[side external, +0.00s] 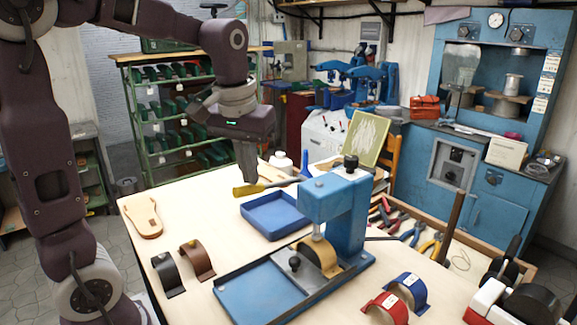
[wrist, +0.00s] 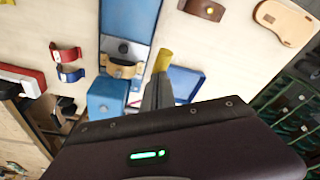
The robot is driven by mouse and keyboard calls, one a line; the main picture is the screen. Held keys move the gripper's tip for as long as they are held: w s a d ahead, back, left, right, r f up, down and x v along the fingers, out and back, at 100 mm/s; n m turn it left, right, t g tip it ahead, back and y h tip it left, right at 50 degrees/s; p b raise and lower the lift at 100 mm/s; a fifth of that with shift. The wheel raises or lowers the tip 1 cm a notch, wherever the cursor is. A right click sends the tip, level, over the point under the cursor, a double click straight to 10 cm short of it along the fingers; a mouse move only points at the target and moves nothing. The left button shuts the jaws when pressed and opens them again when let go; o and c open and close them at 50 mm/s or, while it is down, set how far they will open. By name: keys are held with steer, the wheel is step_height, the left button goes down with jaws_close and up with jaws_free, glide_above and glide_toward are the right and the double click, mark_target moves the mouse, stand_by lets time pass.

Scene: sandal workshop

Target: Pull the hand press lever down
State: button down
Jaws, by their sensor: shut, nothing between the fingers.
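The blue hand press (side external: 335,210) stands on the table, with a tan strap (side external: 318,256) under its head. A bar with a yellow grip (side external: 248,189), seemingly its lever, reaches out to the left, roughly level; where it joins the press is not clear. My gripper (side external: 249,181) points down with its fingers shut and empty, its tips at or just above the yellow grip. I cannot tell whether they touch. In the wrist view, the yellow grip (wrist: 163,61) shows just past my fingertips (wrist: 158,80), and the press head (wrist: 108,98) is to their left.
A blue tray (side external: 273,215) lies below the grip. A sandal sole (side external: 145,216), brown strap (side external: 197,260) and black strap (side external: 167,274) lie left; red (side external: 386,307) and blue (side external: 406,290) straps lie right. Pliers (side external: 430,243) and other tools lie behind the press.

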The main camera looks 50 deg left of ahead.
steer(key=shift+f, duration=1.05)
steer(key=w+r, duration=0.3)
steer(key=r, duration=0.9)
steer(key=shift+r, duration=0.15)
steer(key=s+d+f+m+t, duration=0.1)
steer(key=s+d+f+m, duration=0.1)
steer(key=s, duration=0.4)
steer(key=s+d+f+m+t, duration=0.1)
steer(key=s+d+f+m, duration=0.1)
steer(key=s+d+f, duration=0.2)
steer(key=s+d+f+m+t+h, duration=0.1)
steer(key=s+d+f+m, duration=0.1)
steer(key=s+f, duration=0.4)
steer(key=shift+s+d+t, duration=0.3)
steer(key=shift+s+d, duration=0.6)
steer(key=shift+s, duration=0.3)
